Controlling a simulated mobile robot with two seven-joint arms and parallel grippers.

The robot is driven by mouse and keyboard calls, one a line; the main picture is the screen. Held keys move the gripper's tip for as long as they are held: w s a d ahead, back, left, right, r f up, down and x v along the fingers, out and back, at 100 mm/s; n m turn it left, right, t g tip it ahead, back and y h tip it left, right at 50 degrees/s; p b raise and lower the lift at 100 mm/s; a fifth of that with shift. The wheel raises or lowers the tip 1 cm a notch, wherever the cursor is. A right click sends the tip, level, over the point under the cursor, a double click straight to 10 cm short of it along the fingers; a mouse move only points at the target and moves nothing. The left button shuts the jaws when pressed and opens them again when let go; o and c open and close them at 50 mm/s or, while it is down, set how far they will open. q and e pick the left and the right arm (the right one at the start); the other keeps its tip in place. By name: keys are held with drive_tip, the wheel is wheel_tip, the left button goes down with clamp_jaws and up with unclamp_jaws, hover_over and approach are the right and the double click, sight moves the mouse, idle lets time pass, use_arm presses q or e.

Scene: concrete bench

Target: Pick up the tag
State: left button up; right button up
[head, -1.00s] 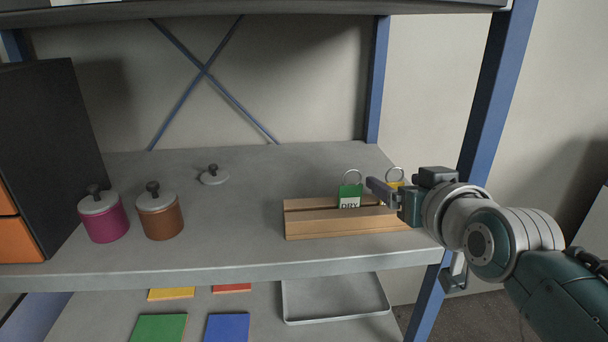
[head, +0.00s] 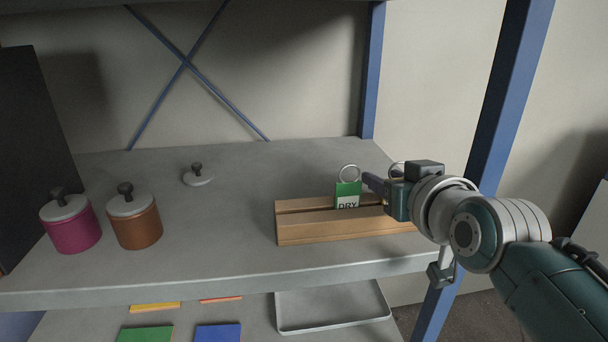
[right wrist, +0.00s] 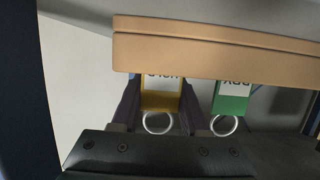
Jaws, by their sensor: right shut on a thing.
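A yellow tag (right wrist: 161,94) with a white label and a metal ring stands in the slot of a wooden block (head: 325,227). My right gripper (right wrist: 160,100) is shut on this tag, with a finger on either side in the right wrist view. In the head view, the right gripper (head: 373,186) hides most of the yellow tag; only part of its ring (head: 397,166) shows. A green tag (head: 347,190) reading "DRY" stands in the same slot, just left of the gripper. My left gripper is out of view.
A magenta pot (head: 72,230) and a brown pot (head: 135,226) stand at the left of the grey shelf (head: 215,245). A loose lid (head: 198,177) lies behind them. A blue post (head: 488,130) rises behind my right arm. Below are a tray (head: 335,318) and coloured squares.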

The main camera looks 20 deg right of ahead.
clamp_jaws()
wheel_tip(320, 180, up, 10)
drive_tip(key=p, duration=0.4)
